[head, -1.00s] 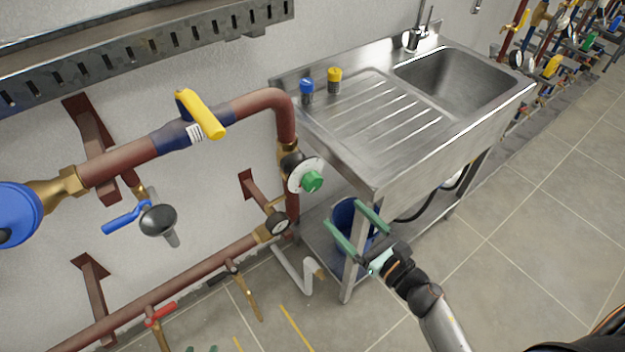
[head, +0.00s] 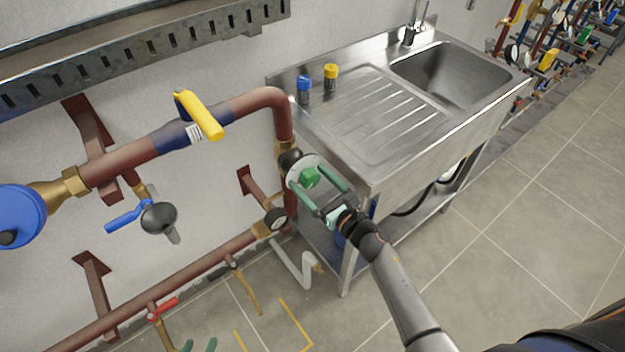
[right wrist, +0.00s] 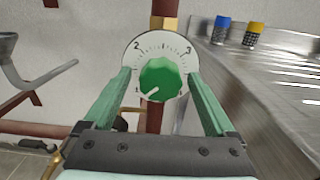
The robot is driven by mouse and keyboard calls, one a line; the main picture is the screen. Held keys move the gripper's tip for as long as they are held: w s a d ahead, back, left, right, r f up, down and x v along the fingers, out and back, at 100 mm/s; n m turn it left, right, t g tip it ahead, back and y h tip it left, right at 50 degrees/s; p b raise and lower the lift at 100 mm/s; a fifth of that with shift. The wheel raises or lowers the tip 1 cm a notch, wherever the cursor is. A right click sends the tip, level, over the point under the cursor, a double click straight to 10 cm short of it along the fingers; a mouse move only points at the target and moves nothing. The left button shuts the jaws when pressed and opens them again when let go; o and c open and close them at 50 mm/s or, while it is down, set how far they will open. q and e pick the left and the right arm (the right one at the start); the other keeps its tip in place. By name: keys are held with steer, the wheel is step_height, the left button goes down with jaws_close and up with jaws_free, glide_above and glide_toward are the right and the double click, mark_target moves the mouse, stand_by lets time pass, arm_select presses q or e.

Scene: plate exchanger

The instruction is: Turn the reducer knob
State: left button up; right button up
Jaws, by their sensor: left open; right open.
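The reducer knob (head: 310,178) is green and sits on a round white dial (head: 297,164) on the vertical red pipe. In the right wrist view the knob (right wrist: 161,80) faces me, and its white mark points to the lower left, near the 1 on the dial (right wrist: 143,52). My right gripper (head: 307,173) is open, with one green finger on each side of the knob. In the right wrist view the fingers (right wrist: 160,77) show gaps to the knob; I cannot tell any contact.
A steel sink unit (head: 380,172) stands close to the right of the knob. Blue (head: 303,88) and yellow (head: 331,77) capped containers stand on the drainboard.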

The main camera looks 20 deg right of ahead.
steer(key=shift+c, duration=0.4)
steer(key=c, duration=1.3)
